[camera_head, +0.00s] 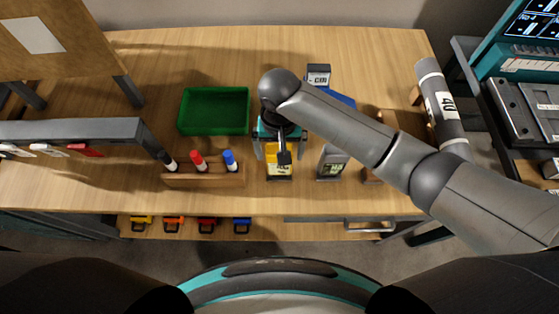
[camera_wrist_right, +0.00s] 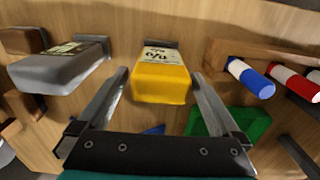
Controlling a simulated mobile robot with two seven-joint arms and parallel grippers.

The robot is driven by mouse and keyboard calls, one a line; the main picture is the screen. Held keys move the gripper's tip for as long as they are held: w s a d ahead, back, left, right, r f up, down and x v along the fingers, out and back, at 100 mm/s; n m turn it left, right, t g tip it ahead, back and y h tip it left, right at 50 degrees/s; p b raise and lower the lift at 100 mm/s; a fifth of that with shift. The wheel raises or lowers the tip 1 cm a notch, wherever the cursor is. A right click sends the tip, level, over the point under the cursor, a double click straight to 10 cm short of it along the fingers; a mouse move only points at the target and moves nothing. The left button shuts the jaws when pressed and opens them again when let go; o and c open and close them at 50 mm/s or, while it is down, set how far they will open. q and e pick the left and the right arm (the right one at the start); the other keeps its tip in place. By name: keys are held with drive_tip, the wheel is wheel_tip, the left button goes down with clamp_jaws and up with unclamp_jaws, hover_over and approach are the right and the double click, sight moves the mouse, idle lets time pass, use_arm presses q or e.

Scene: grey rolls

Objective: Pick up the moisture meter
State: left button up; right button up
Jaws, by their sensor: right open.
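The moisture meter appears to be the yellow block-shaped device (camera_head: 279,166) with a pale label, on the wooden table near its front edge. In the right wrist view, the yellow device (camera_wrist_right: 160,86) sits between the two fingers. My right gripper (camera_head: 274,150) points down at it, open, with a finger on either side. I see gaps between the fingers and its sides. The gripper partly hides the device's far end in the head view. My left gripper is not in view.
A grey device (camera_head: 332,162) stands close to the right. A wooden rack (camera_head: 205,180) with black, red and blue markers is to the left. A green tray (camera_head: 214,110) lies behind the rack. A grey roll (camera_head: 440,100) lies at the right.

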wheel_tip(320, 180, down, 5)
drive_tip(key=shift+b, duration=0.55)
drive_tip(key=shift+c, duration=0.4)
drive_tip(key=c, duration=1.5)
